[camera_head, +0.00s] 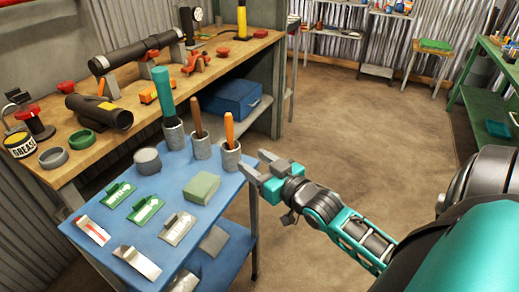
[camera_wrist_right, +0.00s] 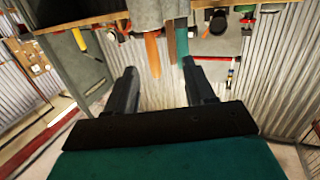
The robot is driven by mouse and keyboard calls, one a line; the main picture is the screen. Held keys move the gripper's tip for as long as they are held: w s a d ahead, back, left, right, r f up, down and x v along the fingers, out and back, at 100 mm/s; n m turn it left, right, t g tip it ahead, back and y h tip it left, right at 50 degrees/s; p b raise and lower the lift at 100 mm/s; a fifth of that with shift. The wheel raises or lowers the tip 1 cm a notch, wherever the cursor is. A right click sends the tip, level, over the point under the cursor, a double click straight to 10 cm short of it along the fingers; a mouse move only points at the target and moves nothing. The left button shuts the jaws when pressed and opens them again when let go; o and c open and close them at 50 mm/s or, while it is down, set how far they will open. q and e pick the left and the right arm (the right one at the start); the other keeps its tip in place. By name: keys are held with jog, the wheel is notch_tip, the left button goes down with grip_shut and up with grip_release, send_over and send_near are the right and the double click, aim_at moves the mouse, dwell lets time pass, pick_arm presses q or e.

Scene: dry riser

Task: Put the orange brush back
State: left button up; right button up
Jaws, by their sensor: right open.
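The orange brush (camera_head: 229,129) stands upright with its handle up in a grey cup (camera_head: 231,157) at the right side of the blue cart top (camera_head: 165,240). My right gripper (camera_head: 257,162) is open and empty, just right of this cup, with its fingers pointing toward it. In the right wrist view the picture is upside down; the orange handle (camera_wrist_right: 152,54) shows beyond and between my open fingers (camera_wrist_right: 161,68), apart from them. The brush's lower end is hidden in the cup. My left gripper is not in view.
A brown-handled tool (camera_head: 197,118) and a teal-handled tool (camera_head: 163,92) stand in neighbouring grey cups. A green block (camera_head: 201,187), a grey round tin (camera_head: 147,160) and several flat tools lie on the cart. A wooden workbench (camera_head: 60,175) stands behind. The floor to the right is clear.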

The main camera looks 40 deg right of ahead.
jog(key=s+a+f+n+g, duration=0.1)
jog(key=s+a+f+g, duration=0.2)
jog(key=s+a+f, duration=0.3)
jog(key=s+a+f+n+g+y, duration=0.1)
jog(key=s+a+f+g, duration=0.2)
jog(key=s+a+f, duration=0.3)
jog(key=a+f, duration=0.3)
jog(key=f, duration=0.2)
jog(key=shift+s+a+f+y, duration=0.3)
jog(key=shift+a, duration=0.1)
jog(key=shift+d, duration=0.1)
